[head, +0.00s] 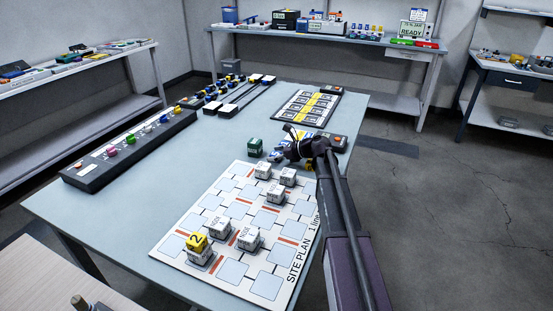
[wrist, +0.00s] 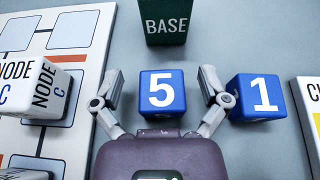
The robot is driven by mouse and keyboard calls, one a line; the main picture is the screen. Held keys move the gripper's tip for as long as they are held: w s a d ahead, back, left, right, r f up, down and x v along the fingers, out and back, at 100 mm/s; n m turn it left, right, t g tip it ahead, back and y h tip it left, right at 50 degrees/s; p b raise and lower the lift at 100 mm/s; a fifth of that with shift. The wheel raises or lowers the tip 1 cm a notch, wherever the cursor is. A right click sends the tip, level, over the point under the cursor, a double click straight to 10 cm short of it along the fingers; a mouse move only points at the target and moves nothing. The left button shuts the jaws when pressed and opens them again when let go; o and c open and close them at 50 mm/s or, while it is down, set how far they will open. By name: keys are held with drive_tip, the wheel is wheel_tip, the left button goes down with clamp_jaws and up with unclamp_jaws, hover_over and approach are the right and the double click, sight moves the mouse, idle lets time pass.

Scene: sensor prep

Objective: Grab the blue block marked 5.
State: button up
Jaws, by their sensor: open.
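The blue block marked 5 (wrist: 162,92) sits on the table between the two fingers of my gripper (wrist: 161,82) in the wrist view. The fingers are apart, one on each side of the block, with a gap visible at its left and right sides. In the head view my gripper (head: 300,150) is low over the table beyond the site plan board, and the arm and gripper largely hide the blocks there.
A blue block marked 1 (wrist: 258,97) stands close to the right finger. A dark green BASE block (wrist: 166,22) is just beyond the 5. A white NODE C block (wrist: 38,88) stands at left on the site plan board (head: 268,286). A white-edged item (wrist: 308,105) is at far right.

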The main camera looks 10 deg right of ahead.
sight(273, 153)
idle(0.3)
drive_tip(key=c, duration=1.1)
drive_tip(key=shift+r, duration=0.2)
wheel_tip(273, 153, up, 10)
drive_tip(key=p, duration=1)
drive_tip(key=shift+f, duration=0.2)
